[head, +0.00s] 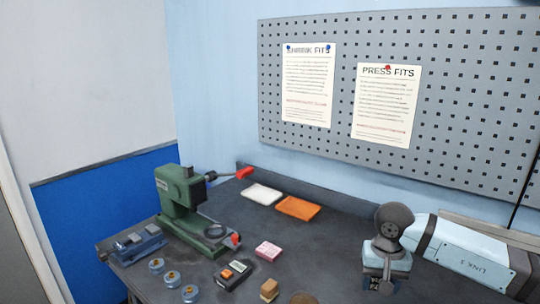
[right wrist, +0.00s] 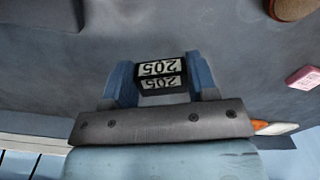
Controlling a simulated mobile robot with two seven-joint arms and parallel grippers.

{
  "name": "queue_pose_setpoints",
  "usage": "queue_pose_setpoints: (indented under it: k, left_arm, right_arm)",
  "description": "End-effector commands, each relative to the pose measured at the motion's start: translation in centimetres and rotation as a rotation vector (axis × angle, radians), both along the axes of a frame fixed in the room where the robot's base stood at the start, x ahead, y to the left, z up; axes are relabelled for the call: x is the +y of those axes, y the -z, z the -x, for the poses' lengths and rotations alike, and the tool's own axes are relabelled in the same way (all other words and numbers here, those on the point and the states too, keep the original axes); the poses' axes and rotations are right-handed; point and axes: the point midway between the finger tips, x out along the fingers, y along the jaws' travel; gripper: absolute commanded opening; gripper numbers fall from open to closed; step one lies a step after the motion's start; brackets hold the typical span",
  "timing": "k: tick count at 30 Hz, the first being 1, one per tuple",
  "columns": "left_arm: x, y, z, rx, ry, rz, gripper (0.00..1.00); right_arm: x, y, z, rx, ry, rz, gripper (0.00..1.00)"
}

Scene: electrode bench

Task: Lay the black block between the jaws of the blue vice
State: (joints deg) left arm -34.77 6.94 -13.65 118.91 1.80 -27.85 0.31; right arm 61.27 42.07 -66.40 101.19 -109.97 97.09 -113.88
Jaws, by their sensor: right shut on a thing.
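The black block (right wrist: 161,70) carries a white label reading 205 and shows between the two blue fingers of my right gripper (right wrist: 160,84). The gripper is shut on it. In the head view my right gripper (head: 384,284) is at the lower right above the bench, with part of the block's label showing below the wrist. The blue vice (head: 138,244) stands at the bench's far left end, well apart from the block. Its jaw gap is too small to judge. My left gripper is in neither view.
A green press (head: 182,206) with red handles stands beside the vice.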

Motion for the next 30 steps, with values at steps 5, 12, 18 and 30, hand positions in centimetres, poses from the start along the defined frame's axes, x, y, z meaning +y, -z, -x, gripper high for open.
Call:
queue_pose_setpoints:
  k: [5, 12, 18, 30]
  left_arm:
    - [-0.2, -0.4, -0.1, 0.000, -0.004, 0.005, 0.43]
    - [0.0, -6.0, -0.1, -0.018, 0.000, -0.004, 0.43]
    - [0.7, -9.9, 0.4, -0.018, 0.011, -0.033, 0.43]
    - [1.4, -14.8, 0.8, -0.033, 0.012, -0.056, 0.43]
  right_arm:
    - [0.2, 1.2, 0.1, 0.000, -0.236, 0.001, 0.16]
    - [0.2, -3.4, 2.9, 0.004, -0.225, 0.001, 0.16]
    - [0.2, -7.8, 5.9, 0.005, -0.225, 0.001, 0.16]
    - [0.2, -12.8, 10.0, 0.001, -0.221, 0.001, 0.16]
